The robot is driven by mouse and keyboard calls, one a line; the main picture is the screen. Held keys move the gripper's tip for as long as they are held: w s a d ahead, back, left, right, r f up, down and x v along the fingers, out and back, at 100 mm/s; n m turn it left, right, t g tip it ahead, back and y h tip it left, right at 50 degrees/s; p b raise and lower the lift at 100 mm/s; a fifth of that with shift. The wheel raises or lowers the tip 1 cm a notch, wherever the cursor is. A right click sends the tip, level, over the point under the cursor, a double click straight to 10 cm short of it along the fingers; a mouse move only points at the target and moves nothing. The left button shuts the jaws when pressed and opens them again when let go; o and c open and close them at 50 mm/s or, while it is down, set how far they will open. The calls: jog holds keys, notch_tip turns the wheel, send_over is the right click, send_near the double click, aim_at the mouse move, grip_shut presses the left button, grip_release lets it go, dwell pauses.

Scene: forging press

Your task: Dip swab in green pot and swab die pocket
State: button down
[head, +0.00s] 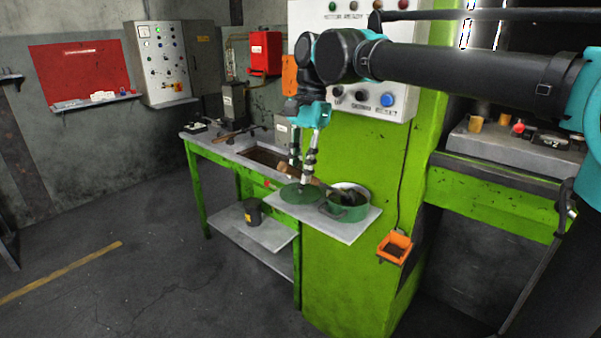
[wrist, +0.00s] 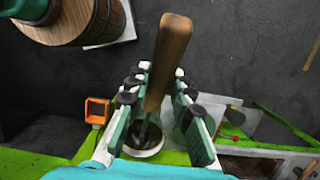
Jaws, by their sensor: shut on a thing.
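My gripper (head: 301,177) points down just left of the pot, above a green disc (head: 290,194). In the wrist view my gripper (wrist: 160,108) is shut on the swab's wooden handle (wrist: 172,48). I cannot make out the die pocket.
A green bench (head: 215,160) stands left with tools. The press bed (head: 480,146) with small objects is at right, behind my arm. A wooden barrel-like thing (wrist: 80,18) shows in the wrist view. The left floor is clear.

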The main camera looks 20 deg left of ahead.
jog(key=shift+s+a+v, duration=0.1)
jog(key=shift+s+v, duration=0.1)
jog(key=shift+v, duration=0.85)
jog(key=shift+s+a+v, duration=0.1)
jog(key=shift+s+v, duration=0.1)
jog(key=shift+v, duration=0.85)
jog(key=shift+s+a+v, duration=0.1)
jog(key=shift+s+v, duration=0.1)
jog(key=shift+v, duration=0.85)
jog(key=shift+r, duration=0.25)
jog(key=shift+s+v, duration=0.15)
jog(key=shift+v, duration=0.5)
jog(key=shift+s+v, duration=0.1)
jog(key=shift+v, duration=0.6)
jog(key=shift+a, duration=0.1)
jog(key=shift+s, duration=0.1)
